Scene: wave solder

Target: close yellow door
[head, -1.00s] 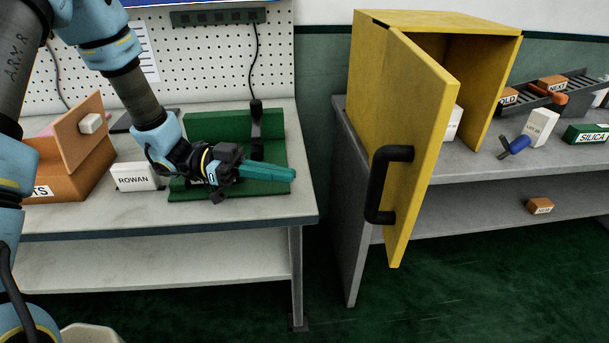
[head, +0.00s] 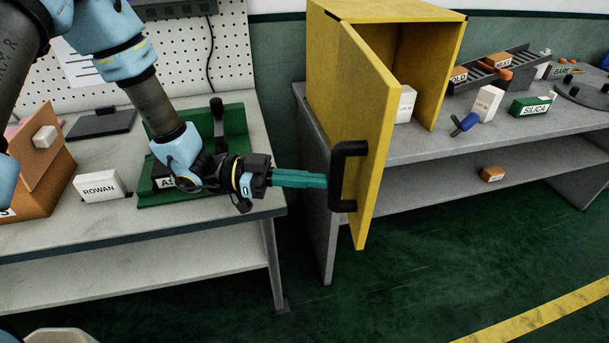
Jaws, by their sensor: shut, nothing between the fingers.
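The yellow door (head: 362,120) is hinged on a yellow cabinet (head: 448,60) and stands wide open, swung out toward me past the bench edge. Its black handle (head: 340,178) is on the side facing left. My gripper (head: 326,181) is shut and empty, with its teal fingers pointing right. In the picture the fingertips reach the handle; whether they touch it, I cannot tell. Inside the cabinet a white box (head: 405,104) shows in part; the door hides the rest of the inside.
The cabinet stands on a grey bench (head: 440,144). A blue-handled tool (head: 464,124), a white box (head: 489,103) and a green SILICA box (head: 532,106) lie to its right. The left bench (head: 50,222) holds a ROWAN box (head: 99,187) and a green fixture (head: 234,128). The floor before the door is clear.

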